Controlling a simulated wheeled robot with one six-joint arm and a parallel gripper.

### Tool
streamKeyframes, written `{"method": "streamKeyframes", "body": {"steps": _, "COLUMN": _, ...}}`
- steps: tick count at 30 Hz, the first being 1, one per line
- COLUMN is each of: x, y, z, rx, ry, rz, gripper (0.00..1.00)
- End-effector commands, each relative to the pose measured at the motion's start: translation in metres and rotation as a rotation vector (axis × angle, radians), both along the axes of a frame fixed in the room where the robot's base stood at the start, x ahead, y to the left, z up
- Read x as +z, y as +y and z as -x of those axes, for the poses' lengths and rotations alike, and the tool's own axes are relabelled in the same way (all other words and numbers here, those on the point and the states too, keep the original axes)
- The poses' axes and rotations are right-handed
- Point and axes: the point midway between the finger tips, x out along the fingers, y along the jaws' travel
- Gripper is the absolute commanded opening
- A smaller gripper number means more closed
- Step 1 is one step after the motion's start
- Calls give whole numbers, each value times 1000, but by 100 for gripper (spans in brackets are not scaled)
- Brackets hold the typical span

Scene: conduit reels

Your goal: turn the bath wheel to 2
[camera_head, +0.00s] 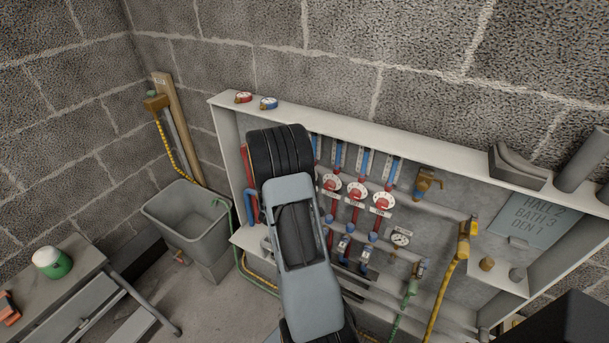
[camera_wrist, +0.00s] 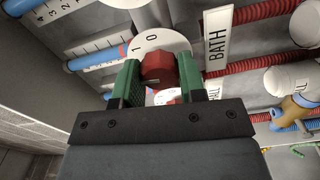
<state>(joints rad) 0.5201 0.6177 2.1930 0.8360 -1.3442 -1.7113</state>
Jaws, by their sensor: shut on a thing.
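My gripper (camera_wrist: 158,84) has green-faced fingers shut on the red bath wheel (camera_wrist: 157,66), one finger on each side. A white dial (camera_wrist: 160,40) lies behind the wheel, with 1 and 0 readable at its upper left; its other marks are hidden. I cannot tell which number the wheel points to. The BATH label (camera_wrist: 217,38) is just right of the dial in the wrist view. In the head view my arm hides the gripper and the wheel it holds.
A slate (camera_head: 535,218) reads HALL 2, BATH 3, DEN 1. Red ribbed pipe (camera_wrist: 245,67) and blue-ended flow tubes (camera_wrist: 93,56) surround the gripper. A grey sink (camera_head: 187,217) stands left of the cabinet (camera_head: 223,125).

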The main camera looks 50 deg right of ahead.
Motion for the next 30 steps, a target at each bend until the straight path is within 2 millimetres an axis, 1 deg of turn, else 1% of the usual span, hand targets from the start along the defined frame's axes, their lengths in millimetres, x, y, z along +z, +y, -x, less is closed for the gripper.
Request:
{"method": "streamKeyframes", "body": {"steps": 9, "x": 0, "y": 0, "z": 0, "rx": 0, "ry": 87, "rz": 22, "gripper": 14}}
{"method": "streamKeyframes", "body": {"steps": 24, "x": 0, "y": 0, "z": 0, "rx": 0, "ry": 101, "rz": 25, "gripper": 14}}
{"method": "streamKeyframes", "body": {"steps": 25, "x": 0, "y": 0, "z": 0, "rx": 0, "ry": 101, "rz": 25, "gripper": 39}}
{"method": "streamKeyframes", "body": {"steps": 30, "x": 0, "y": 0, "z": 0, "rx": 0, "ry": 100, "rz": 25, "gripper": 56}}
